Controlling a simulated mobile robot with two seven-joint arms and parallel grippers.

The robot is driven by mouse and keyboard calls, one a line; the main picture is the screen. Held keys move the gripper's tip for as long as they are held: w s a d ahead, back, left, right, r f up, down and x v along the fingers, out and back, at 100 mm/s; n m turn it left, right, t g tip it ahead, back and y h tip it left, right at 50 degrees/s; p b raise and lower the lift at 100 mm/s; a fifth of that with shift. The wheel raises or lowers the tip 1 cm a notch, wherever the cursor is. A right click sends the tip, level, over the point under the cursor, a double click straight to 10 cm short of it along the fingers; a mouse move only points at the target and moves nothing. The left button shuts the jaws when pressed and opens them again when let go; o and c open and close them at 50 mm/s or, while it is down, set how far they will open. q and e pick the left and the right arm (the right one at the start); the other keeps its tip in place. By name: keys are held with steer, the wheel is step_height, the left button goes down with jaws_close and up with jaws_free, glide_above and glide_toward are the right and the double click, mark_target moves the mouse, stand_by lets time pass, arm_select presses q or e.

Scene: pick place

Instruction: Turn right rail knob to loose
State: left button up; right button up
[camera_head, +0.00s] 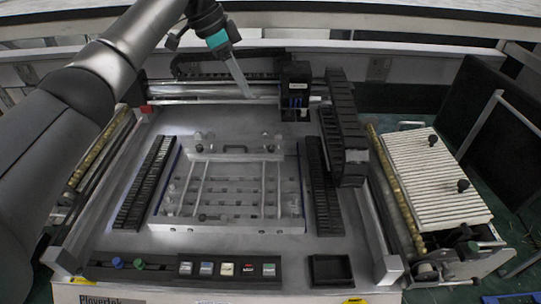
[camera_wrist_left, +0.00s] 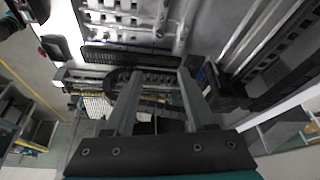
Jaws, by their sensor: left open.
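The machine (camera_head: 240,240) fills the middle of the head view, with a metal fixture (camera_head: 228,229) on its bed. Two dark knobs, an upper one (camera_head: 433,140) and a lower one (camera_head: 463,186), stand on the ribbed white panel at right. I cannot tell which part is the right rail knob. My left gripper (camera_head: 247,94) is above the rear rail, left of the black carriage (camera_head: 295,90). Its fingers (camera_wrist_left: 158,76) are apart with nothing between them. My right gripper is not in view.
A black cable chain (camera_head: 345,125) stands right of the carriage. A row of push buttons (camera_head: 227,269) and an empty black tray (camera_head: 331,269) lie along the front. Dark panels stand at far right. My left arm covers the left side.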

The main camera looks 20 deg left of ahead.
arm_select(q)
step_height(320, 180, down, 5)
steer(key=b, duration=0.6)
glide_toward(271, 147)
steer(key=x, duration=0.8)
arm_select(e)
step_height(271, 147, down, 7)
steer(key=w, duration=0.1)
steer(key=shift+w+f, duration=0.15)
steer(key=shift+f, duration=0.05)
arm_select(q)
steer(key=shift+c, duration=0.2)
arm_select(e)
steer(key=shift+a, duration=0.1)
arm_select(q)
steer(key=shift+a, duration=0.1)
jaws_close()
